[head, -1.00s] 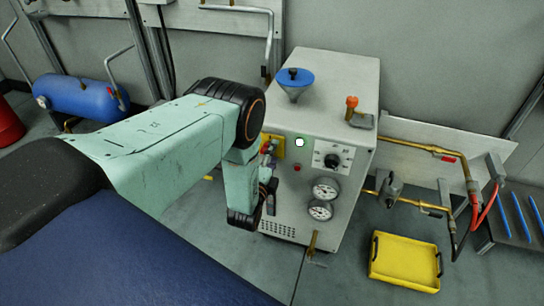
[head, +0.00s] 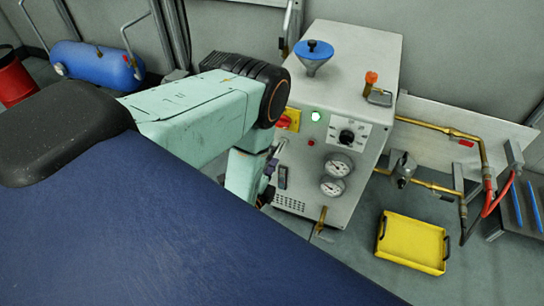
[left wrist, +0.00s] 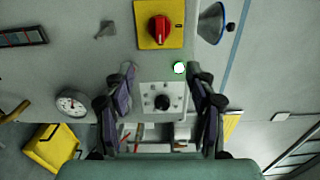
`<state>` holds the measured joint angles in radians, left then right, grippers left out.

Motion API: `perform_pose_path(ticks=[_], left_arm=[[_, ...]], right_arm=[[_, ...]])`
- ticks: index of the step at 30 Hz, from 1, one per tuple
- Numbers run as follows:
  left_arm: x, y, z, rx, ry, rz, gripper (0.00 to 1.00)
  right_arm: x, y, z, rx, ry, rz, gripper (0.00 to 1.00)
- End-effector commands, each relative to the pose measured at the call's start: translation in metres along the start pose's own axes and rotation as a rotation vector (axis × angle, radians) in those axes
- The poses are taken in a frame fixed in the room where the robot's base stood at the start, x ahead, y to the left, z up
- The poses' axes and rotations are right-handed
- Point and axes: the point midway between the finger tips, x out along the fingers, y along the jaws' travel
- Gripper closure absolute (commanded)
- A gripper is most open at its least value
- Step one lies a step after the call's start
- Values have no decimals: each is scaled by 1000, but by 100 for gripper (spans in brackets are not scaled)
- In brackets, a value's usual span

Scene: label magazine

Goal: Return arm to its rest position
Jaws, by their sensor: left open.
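My left arm (head: 205,110) is pale green and reaches in from the left in the head view, in front of a grey cabinet (head: 350,60). Its lower link hangs by the cabinet's left front. My left gripper (head: 270,168) is mostly hidden there. In the left wrist view the left gripper (left wrist: 161,75) has its two dark fingers spread with nothing held between them. A dial panel (left wrist: 163,98) and a lit green-rimmed lamp (left wrist: 179,68) show between and behind the fingers. I cannot tell the exact gap to the cabinet. My right gripper is not in view.
The cabinet carries a red knob on a yellow plate (left wrist: 159,30), a blue funnel (head: 314,52), two gauges (head: 338,165) and a brass tap (head: 321,222). Brass pipes (head: 430,127) run right. A yellow tray (head: 412,243) lies on the floor. A blue tank (head: 95,66) stands left.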

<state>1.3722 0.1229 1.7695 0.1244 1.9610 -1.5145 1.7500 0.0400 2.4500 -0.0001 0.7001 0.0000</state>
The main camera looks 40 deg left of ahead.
Motion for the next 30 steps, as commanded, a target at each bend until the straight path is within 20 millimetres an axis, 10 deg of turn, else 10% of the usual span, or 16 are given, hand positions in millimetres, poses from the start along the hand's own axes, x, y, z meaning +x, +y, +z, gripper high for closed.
perform_pose_path(ticks=[19, 30], left_arm=[[-3, 22, 1, -197, -12, 102, 44], [-135, 126, -5, -870, -395, 837, 44]], right_arm=[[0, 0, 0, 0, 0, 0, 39], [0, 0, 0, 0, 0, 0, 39]])
